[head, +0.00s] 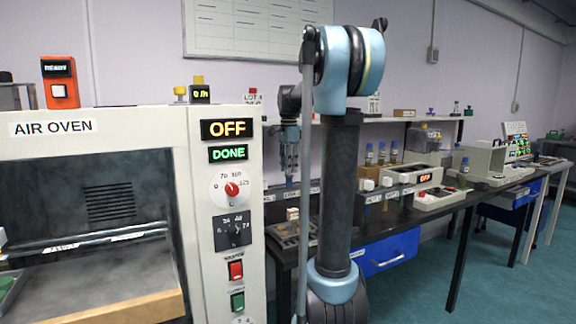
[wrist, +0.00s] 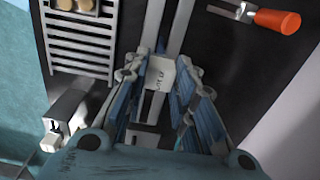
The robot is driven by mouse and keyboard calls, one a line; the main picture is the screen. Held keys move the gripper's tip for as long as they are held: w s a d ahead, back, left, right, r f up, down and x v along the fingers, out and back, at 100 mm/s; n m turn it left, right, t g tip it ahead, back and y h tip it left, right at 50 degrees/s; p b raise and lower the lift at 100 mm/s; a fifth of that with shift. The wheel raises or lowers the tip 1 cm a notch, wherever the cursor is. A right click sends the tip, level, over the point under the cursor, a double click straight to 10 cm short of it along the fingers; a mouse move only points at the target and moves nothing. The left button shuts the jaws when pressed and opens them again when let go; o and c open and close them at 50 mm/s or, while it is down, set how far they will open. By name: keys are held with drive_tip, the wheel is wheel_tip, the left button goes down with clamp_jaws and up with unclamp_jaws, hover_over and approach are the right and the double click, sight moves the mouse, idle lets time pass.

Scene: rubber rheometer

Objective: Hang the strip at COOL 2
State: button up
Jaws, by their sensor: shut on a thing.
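My gripper (head: 289,165) hangs down over the dark bench in the head view, near the bench's left end. In the wrist view my gripper (wrist: 158,85) has its fingers closed in on a small pale piece (wrist: 160,72) with dark lettering, probably the strip's tag or clip. A dark narrow part shows below it between the fingers; I cannot tell whether this is the strip itself. The fingers hide much of the held thing. Small white labels (head: 308,190) run along the bench behind my gripper. I cannot read which one is COOL 2.
The air oven (head: 195,120) fills the left, its panel lit OFF and DONE. A slatted rack (wrist: 80,45) and an orange-handled tool (wrist: 278,21) lie on the bench in the wrist view. Bottles and instruments (head: 408,173) stand farther right. A blue drawer (head: 388,252) hangs below.

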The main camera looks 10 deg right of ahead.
drive_tip(key=shift+f, duration=2)
drive_tip(key=o, duration=1.1)
drive_tip(key=shift+o, duration=0.2)
drive_tip(key=shift+r, duration=0.1)
drive_tip(key=shift+r, duration=2.95)
